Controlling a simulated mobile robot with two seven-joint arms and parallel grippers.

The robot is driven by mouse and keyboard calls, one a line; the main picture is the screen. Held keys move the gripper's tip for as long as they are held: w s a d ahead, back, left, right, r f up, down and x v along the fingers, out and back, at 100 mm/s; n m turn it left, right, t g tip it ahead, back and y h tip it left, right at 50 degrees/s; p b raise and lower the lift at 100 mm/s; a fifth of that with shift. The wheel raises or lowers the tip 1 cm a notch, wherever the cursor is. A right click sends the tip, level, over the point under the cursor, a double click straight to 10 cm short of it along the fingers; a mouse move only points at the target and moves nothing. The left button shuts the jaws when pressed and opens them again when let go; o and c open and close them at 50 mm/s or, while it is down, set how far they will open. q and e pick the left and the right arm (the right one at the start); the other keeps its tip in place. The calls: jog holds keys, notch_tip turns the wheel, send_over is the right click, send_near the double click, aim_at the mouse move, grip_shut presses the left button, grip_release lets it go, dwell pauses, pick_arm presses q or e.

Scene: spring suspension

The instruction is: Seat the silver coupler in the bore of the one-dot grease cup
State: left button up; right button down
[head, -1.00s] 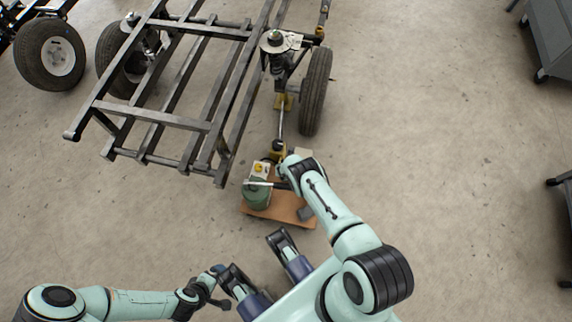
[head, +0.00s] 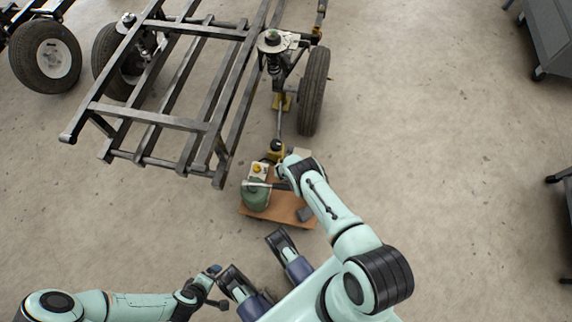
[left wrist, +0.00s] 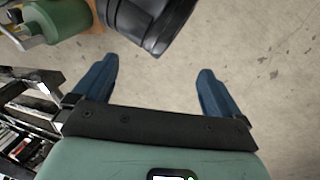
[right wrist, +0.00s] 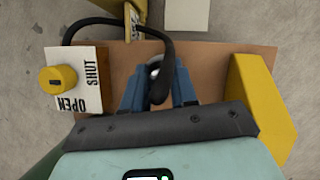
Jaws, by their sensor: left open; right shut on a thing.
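My right gripper (right wrist: 157,80) is low over a brown board in the right wrist view, its blue fingers close together around the end of a black hose (right wrist: 108,24). A small piece of the silver coupler (right wrist: 154,70) shows between the fingertips; the rest is hidden by the hose and fingers. My left gripper (left wrist: 157,82) is open and empty above the concrete floor. I cannot make out a one-dot grease cup or its bore in any view. In the head view my right forearm covers the area around the right gripper.
The brown board (head: 280,208) carries a green tank (head: 256,197) and a white valve box with a yellow knob (right wrist: 57,79), marked OPEN and SHUT. A yellow block (right wrist: 262,105) stands close on the right. A metal frame (head: 150,117) and wheel (head: 314,90) are beyond.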

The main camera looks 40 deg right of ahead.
notch_tip(320, 180, up, 6)
jog(key=p, duration=0.4)
jog(key=shift+w+r, duration=0.1)
pick_arm(q)
jog(key=s+d+r+g+h+p, duration=0.1)
jog(key=s+d+r+g+p, duration=0.25)
jog(key=s+r, duration=0.5)
jog(key=w+r+p, duration=0.3)
jog(key=r+p, duration=0.9)
jog(key=shift+m+t, duration=0.3)
jog(key=shift+t, duration=0.05)
pick_arm(e)
notch_tip(320, 180, up, 14)
jog(key=shift+f, duration=0.2)
